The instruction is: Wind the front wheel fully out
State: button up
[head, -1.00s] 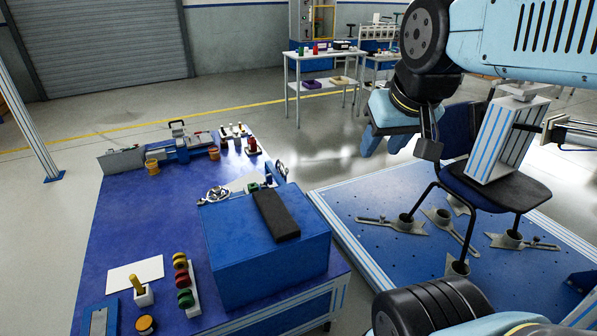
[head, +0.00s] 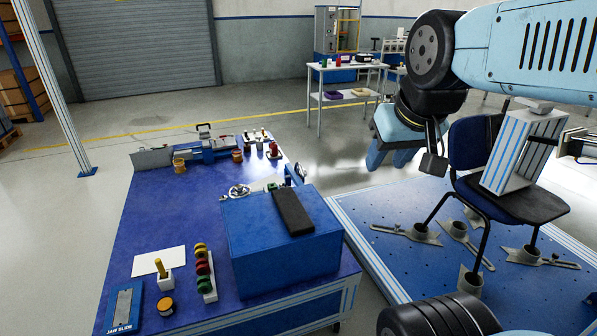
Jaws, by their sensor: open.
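Two silver handwheels show on the blue bench behind the blue box: one at the left (head: 238,190), lying near a pale plate, and one at the right (head: 301,171), standing nearly edge-on. I cannot tell for sure which is the front wheel. The blue box hides part of their mounting. My gripper (head: 391,163) hangs to the right of the bench, its light blue fingers pointing down, open and empty. It is well apart from both wheels.
The blue box (head: 275,260) with a black pad stands on the bench (head: 165,215). A blue-grey vice (head: 210,150), coloured discs (head: 203,268) and a yellow peg (head: 160,268) are also there. The perforated platform (head: 385,262) carries the chair's clamps.

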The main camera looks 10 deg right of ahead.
aim_at(301, 173)
jog(key=i, duration=0.85)
jog(key=z, duration=0.05)
